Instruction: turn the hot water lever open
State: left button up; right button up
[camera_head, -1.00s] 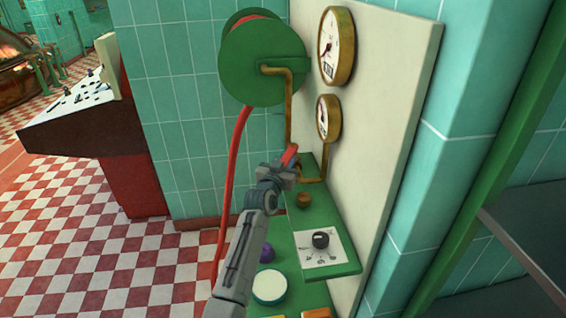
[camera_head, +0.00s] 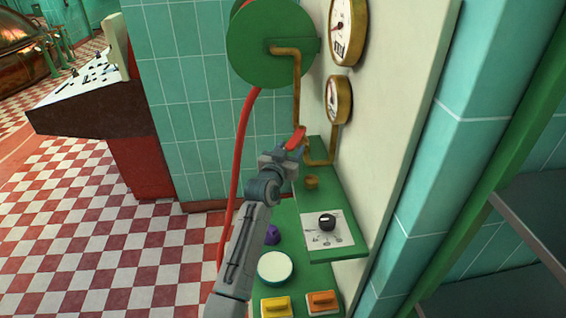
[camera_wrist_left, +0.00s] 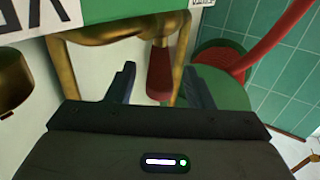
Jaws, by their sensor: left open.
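The red lever (camera_head: 297,139) sits on the brass pipe (camera_head: 297,90) below the green hose reel, just beyond the left gripper. In the left wrist view the red lever (camera_wrist_left: 159,76) lies between the two dark fingers, with clear gaps on both sides. My left gripper (camera_head: 284,158) is open around the lever, and no finger visibly touches it. Part of the lever is hidden behind the gripper in the head view. My right gripper is in neither view.
A green shelf (camera_head: 338,253) carries a black knob (camera_head: 327,222) on a white card. Below are a white round tin (camera_head: 275,268), a purple object (camera_head: 272,234), and yellow (camera_head: 276,306) and orange (camera_head: 322,301) blocks. Two gauges (camera_head: 339,98) hang on the panel. A red hose (camera_head: 238,150) hangs left.

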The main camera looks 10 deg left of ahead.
pick_arm(q)
jog(key=s+b, duration=0.1)
jog(key=s, duration=0.6)
jog(key=shift+s+a, duration=0.2)
jog(key=shift+a, duration=0.25)
